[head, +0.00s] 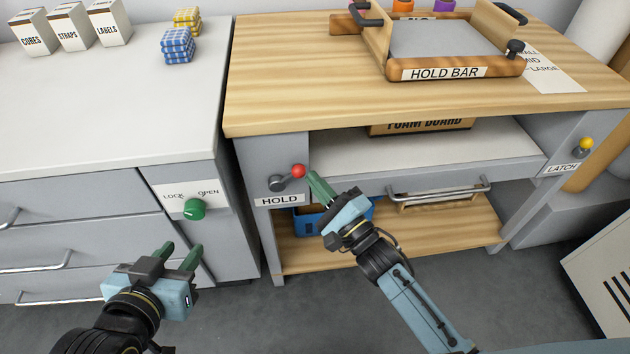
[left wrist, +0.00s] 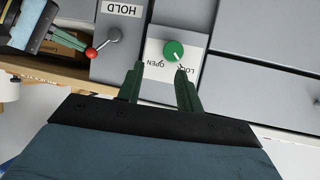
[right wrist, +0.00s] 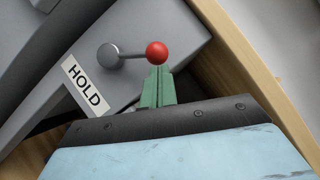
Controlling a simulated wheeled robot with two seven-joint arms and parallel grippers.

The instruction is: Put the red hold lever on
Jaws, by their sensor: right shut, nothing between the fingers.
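The hold lever has a red ball knob (head: 298,171) on a short grey arm (head: 284,180), pivoted on the bench's left leg above the HOLD label (head: 278,200). In the head view the arm points right and slightly up. My right gripper (head: 314,181) is shut and empty, its fingertips right beside the red knob. In the right wrist view the knob (right wrist: 157,50) sits just beyond the closed fingertips (right wrist: 158,70); I cannot tell if they touch. My left gripper (head: 180,252) is open and empty, low in front of the left cabinet, below the green knob.
A green LOCK/OPEN knob (head: 194,209) is on the left cabinet. A yellow-knobbed latch (head: 586,144) is on the bench's right leg. The HOLD BAR tray (head: 455,69) stands on the bench top. A blue bin (head: 310,221) and a drawer handle (head: 440,188) are near my right gripper.

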